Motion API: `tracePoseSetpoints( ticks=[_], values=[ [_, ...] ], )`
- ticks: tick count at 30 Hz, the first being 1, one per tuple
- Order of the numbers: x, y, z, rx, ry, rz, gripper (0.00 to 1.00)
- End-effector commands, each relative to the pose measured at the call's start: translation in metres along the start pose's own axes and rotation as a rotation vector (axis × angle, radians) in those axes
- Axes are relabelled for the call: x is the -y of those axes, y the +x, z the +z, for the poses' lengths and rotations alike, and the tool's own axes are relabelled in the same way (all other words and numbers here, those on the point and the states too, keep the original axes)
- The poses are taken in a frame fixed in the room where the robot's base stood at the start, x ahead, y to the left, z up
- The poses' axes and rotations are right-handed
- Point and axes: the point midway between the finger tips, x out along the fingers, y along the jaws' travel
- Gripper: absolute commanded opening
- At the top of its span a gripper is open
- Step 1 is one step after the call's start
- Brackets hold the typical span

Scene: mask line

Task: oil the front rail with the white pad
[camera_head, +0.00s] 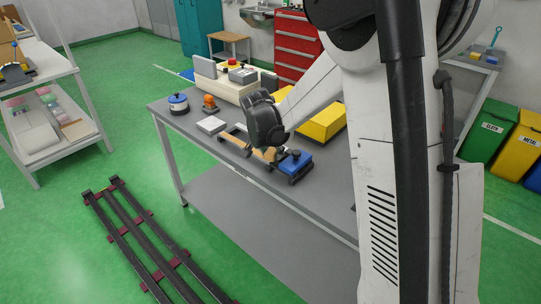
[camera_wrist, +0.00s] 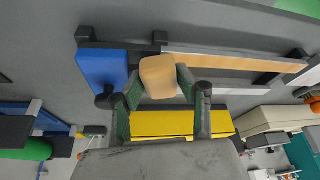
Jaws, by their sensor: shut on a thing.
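My gripper (camera_wrist: 160,98) is shut on a tan, rounded block (camera_wrist: 158,76), which also shows below my gripper in the head view (camera_head: 270,155). The block is close to the left end of a tan-topped rail (camera_wrist: 235,62) on dark supports; whether it touches the rail I cannot tell. A pale strip (camera_wrist: 235,91) runs alongside. A blue block with a black knob (camera_wrist: 102,70) sits at the left of the tan block; in the head view it is at the rail's near end (camera_head: 296,165). A flat white slab (camera_head: 211,125) lies at the far end of the rail.
On the grey table (camera_head: 215,165) stand a blue-and-white round pot (camera_head: 178,104), an orange lamp-like item (camera_head: 209,104), a cream machine (camera_head: 229,84) and a yellow box (camera_head: 322,123). A dark floor track (camera_head: 140,240) lies in front.

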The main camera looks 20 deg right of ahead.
Motion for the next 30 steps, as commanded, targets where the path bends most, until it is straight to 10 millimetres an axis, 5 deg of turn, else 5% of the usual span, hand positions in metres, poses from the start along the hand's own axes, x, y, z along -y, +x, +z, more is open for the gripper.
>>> tracePoseSetpoints(
  ticks=[18,30],
  values=[
    [-0.001,-0.052,-0.022,0.0,0.001,0.001,0.1],
    [-0.001,-0.056,-0.024,0.0,0.002,0.001,0.1]
  ],
)
